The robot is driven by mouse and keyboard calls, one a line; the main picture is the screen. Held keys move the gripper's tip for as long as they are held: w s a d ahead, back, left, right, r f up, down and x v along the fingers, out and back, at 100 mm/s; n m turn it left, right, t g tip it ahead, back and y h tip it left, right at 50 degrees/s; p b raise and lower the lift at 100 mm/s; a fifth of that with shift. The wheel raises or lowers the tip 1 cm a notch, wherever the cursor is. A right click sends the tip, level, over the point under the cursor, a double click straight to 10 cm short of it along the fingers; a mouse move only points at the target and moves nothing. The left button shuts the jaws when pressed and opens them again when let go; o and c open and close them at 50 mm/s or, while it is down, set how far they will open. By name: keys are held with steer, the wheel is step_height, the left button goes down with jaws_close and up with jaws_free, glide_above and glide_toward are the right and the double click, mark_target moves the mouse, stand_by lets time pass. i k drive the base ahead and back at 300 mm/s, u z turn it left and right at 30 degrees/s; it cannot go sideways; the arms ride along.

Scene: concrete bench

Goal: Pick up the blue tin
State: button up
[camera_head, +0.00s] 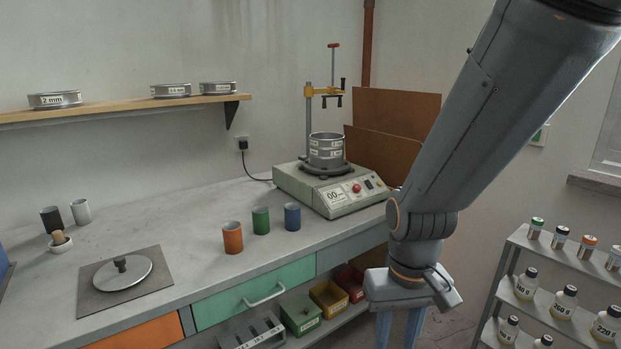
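The blue tin (292,217) stands upright on the concrete bench, near its front edge. It is the rightmost of a row of three tins. A green tin (261,220) stands just left of it, and an orange tin (233,237) stands farther left. My gripper (399,332) points down at the bottom, to the right of the bench front and well away from the blue tin. Its two fingers are spaced apart with nothing seen between them. Their tips are cut off by the lower picture edge.
A sieve shaker (327,191) with a tall post stands behind and right of the tins. A lidded plate (123,273), a mortar (60,243) and two dark and pale cups are at left. A bottle rack (518,238) stands at right. Bench space left of the tins is clear.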

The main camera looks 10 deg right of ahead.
mark_target(292, 211)
steer(key=u, duration=1.2)
steer(key=i, duration=1.25)
steer(key=z, duration=2.45)
